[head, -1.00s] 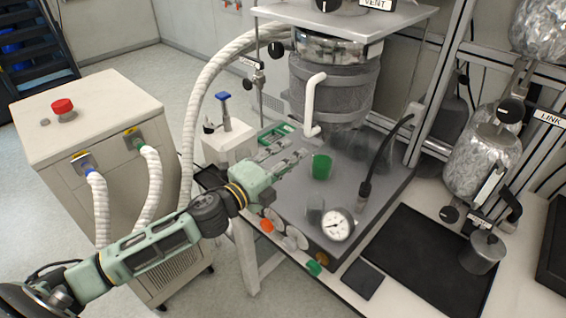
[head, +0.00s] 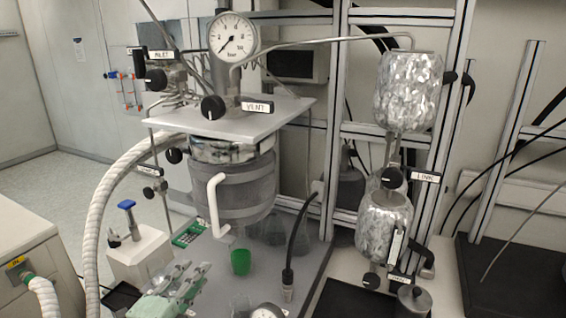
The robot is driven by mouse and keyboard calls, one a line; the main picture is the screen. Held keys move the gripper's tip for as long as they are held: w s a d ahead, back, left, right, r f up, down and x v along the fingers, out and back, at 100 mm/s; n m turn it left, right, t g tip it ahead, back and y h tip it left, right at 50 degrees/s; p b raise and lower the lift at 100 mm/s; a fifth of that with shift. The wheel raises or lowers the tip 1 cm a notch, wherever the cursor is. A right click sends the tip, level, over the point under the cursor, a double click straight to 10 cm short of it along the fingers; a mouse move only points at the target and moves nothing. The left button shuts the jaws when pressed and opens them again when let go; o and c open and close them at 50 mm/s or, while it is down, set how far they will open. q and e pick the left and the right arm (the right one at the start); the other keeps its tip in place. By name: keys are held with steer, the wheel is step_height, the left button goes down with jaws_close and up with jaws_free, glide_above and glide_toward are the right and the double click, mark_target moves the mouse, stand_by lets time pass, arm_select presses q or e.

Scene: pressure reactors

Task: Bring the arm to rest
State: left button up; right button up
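My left gripper (head: 198,266) is low in the head view, over the front left of the reactor bench. Its two pale green and grey fingers are apart with nothing between them. It is left of and slightly below a small green cup (head: 240,262) in the picture. The rest of the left arm is cut off by the bottom edge. My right gripper is not in view.
The grey jacketed reactor (head: 232,190) hangs under a metal plate (head: 225,120) with a gauge (head: 233,36) and VENT knob (head: 213,108). A green keypad (head: 188,233) lies beyond the gripper. Two foil-wrapped vessels (head: 405,90) (head: 383,228) stand right. Floor at left is clear.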

arm_select(q)
steer(key=s+d+f+n+g+y, duration=0.2)
steer(key=s+f+n+g, duration=0.7)
steer(key=s, duration=0.6)
steer(key=s+d+f+n+g+y, duration=0.2)
steer(key=s+f+n+g, duration=0.3)
steer(key=s+f+n, duration=0.7)
steer(key=s+f+m+b, duration=0.1)
steer(key=s+f+m, duration=0.1)
steer(key=f, duration=1)
steer(key=s+f+m+b, duration=0.2)
steer(key=f+m, duration=0.1)
steer(key=f, duration=1)
steer(key=s+a+f+g+b, duration=0.1)
steer(key=s+a+f+g, duration=0.1)
steer(key=s+f, duration=1.5)
step_height(320, 180, down, 3)
steer(key=shift+s+a+r+b, duration=0.1)
steer(key=shift+s+a+b, duration=0.3)
steer(key=shift+a, duration=0.3)
